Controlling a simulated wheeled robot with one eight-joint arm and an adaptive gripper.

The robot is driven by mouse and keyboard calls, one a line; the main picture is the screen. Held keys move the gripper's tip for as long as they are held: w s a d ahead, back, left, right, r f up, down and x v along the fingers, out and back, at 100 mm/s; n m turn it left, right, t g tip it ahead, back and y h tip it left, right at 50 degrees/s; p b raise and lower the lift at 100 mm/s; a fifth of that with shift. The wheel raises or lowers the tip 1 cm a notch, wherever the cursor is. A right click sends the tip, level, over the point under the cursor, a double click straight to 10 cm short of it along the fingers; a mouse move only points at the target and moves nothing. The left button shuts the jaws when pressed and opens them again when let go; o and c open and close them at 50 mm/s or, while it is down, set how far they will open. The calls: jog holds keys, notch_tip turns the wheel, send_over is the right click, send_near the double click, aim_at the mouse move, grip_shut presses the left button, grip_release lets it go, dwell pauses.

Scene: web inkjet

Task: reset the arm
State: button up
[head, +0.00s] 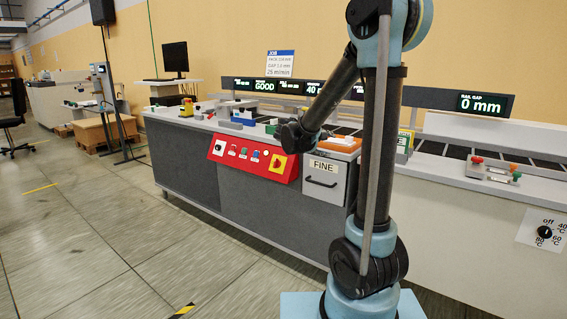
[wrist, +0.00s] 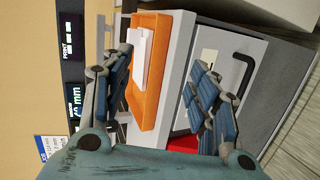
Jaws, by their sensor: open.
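My gripper (head: 297,135) hangs at the end of my bent arm in the head view, in front of the machine's front edge and just left of the orange tray (head: 338,145). In the wrist view my gripper (wrist: 160,92) is open, with its two blue-padded fingers spread apart and nothing held between them. The orange tray (wrist: 148,100) with white sheets (wrist: 140,58) in it shows beyond the fingers. My arm stands upright on its base and hides part of the machine behind it.
The red control panel (head: 253,160) is left of the drawer marked FINE (head: 325,180), whose dark handle (wrist: 243,72) shows in the wrist view. A screen reading 0 mm (head: 482,103) and a temperature dial (head: 544,232) are at the right.

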jog(key=s+d+f+m+g+y, duration=0.2)
jog(key=s+d+f+g, duration=0.15)
jog(key=s, duration=0.75)
jog(key=s+d+f+m+g+y, duration=0.2)
jog(key=s+d+f+m, duration=0.15)
jog(key=s, duration=0.65)
jog(key=s+a+f+m+g+y, duration=0.1)
jog(key=s+f, duration=0.3)
jog(key=s, duration=0.5)
jog(key=s+a+f+m+y, duration=0.2)
jog(key=s+a+f+y, duration=0.2)
jog(key=s, duration=0.5)
jog(key=shift+s+f+g+y, duration=0.15)
jog(key=shift+s+g+y, duration=0.1)
jog(key=shift+g+y, duration=0.1)
jog(key=shift+a, duration=0.1)
jog(key=shift+w+f, duration=0.2)
jog(key=shift+w, duration=0.3)
